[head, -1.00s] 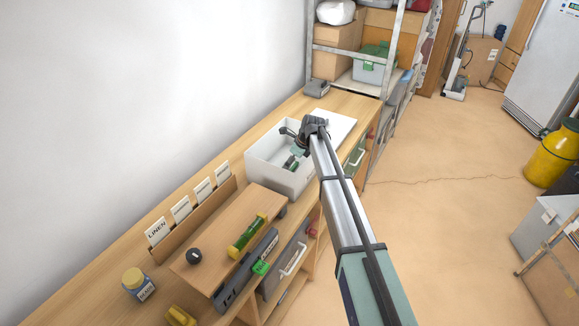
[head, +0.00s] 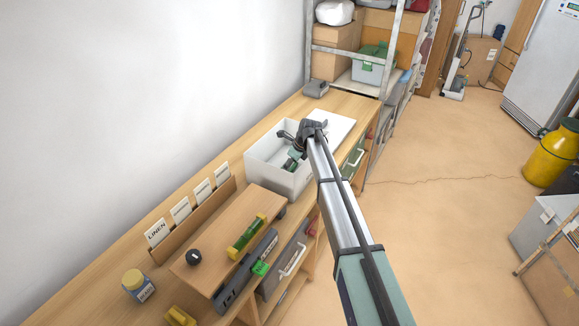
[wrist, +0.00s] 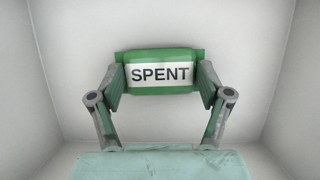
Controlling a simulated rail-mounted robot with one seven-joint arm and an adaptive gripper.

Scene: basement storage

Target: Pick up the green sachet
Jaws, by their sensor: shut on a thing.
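The green sachet (wrist: 160,56) has a white label reading "SPENT". In the wrist view it lies across between the two fingertips of my gripper (wrist: 160,80), which is shut on its two sides. Pale walls surround it there. In the head view my gripper (head: 293,148) reaches down into the white box (head: 297,184) on the workbench. Some green shows beside the fingers inside the box, but it is small and partly hidden by my gripper.
Left of the box, a low wooden block (head: 215,252) carries a green-and-yellow tube (head: 247,236) and a dark ball (head: 194,257). A card rack (head: 197,217) stands behind it. A white lid or sheet (head: 332,127) lies beyond the box. Box walls enclose my gripper.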

